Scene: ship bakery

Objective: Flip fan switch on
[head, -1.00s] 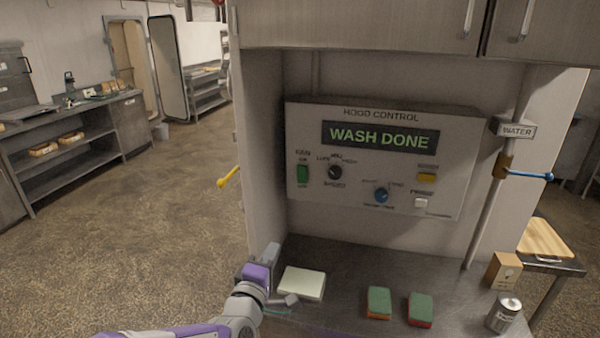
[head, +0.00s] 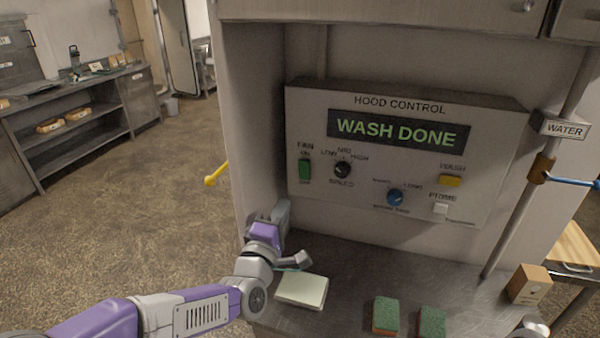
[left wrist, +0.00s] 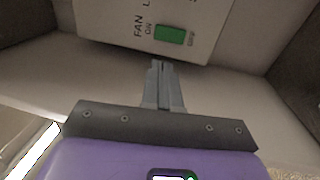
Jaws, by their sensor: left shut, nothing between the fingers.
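The green fan switch (head: 304,169) sits at the left of the white hood control panel (head: 325,205), between small ON and OFF labels. In the left wrist view the switch (left wrist: 169,34) lies just beyond my fingertips, beside the word FAN. Whether the switch is tilted to on or off is too small to tell. My left gripper (head: 283,210) is below and left of the switch, apart from the panel. The left wrist view shows its fingers (left wrist: 158,66) together, empty and pointing toward the panel's edge near the switch.
The panel also has a black speed knob (head: 343,169), a blue knob (head: 395,197), a yellow wash button (head: 450,180) and a white prime button (head: 440,208). A pale pad (head: 302,290) and two green sponges (head: 386,313) lie on the counter below. A side wall (head: 250,130) stands at left.

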